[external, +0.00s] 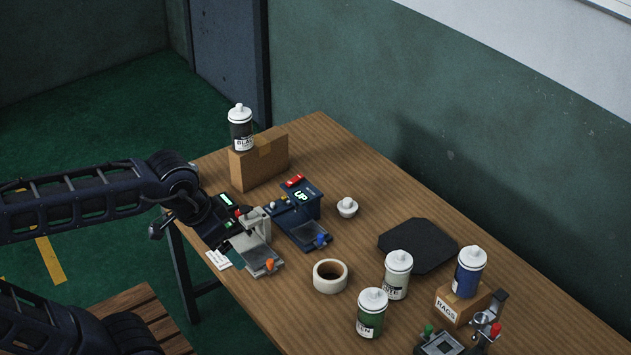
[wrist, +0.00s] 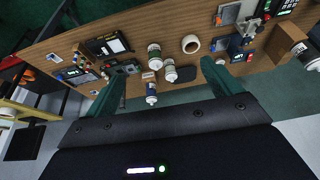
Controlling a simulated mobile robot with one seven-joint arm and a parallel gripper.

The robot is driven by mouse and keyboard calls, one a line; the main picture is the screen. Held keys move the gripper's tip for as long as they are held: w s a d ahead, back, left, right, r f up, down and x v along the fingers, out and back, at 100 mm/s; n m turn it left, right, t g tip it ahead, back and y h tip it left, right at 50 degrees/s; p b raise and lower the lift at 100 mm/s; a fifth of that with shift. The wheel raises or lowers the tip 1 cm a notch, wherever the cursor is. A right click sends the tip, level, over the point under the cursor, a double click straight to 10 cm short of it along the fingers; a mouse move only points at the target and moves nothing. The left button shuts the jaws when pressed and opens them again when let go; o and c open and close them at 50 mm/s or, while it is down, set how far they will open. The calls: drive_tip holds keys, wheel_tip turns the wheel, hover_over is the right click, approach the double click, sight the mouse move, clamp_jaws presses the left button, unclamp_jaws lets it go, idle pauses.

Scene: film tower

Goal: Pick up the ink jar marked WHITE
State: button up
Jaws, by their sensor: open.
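The jar marked WHITE (external: 397,280) stands upright on the wooden table, its label partly hidden, between the black pad and a green-labelled jar (external: 371,318). In the wrist view the white jar (wrist: 170,72) shows beyond my gripper, beside the pad. My gripper (wrist: 164,69) is open and empty, its two teal fingers wide apart and well away from the jar. In the external view my arm reaches in from the left, over the table's left edge; its fingertips are hard to make out. A blue jar (external: 468,275) stands on a small box, and a black jar (external: 240,132) on a cardboard box.
A tape roll (external: 330,288) lies left of the white jar, and the black pad (external: 418,246) behind it. The RAGS box (external: 447,312) is at right. A blue device (external: 294,222), a grey device (external: 262,262) and a small white pot (external: 347,208) stand farther left.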

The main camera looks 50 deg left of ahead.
drive_tip(key=w+m, duration=0.3)
drive_tip(key=w, duration=1)
drive_tip(key=m+g+h, duration=0.1)
drive_tip(key=m+h, duration=0.2)
drive_tip(key=m, duration=0.2)
hover_over(402, 254)
drive_tip(key=s+a, duration=0.3)
wheel_tip(402, 254, down, 22)
drive_tip(key=f, duration=0.1)
drive_tip(key=x, duration=0.5)
drive_tip(key=shift+w+r, duration=0.1)
drive_tip(key=shift+d+x, duration=0.15)
drive_tip(key=shift+x, duration=1.1)
drive_tip(key=shift+d+x, duration=0.1)
drive_tip(key=shift+x, duration=1.2)
drive_tip(key=shift+r, duration=0.15)
drive_tip(key=c, duration=1.7)
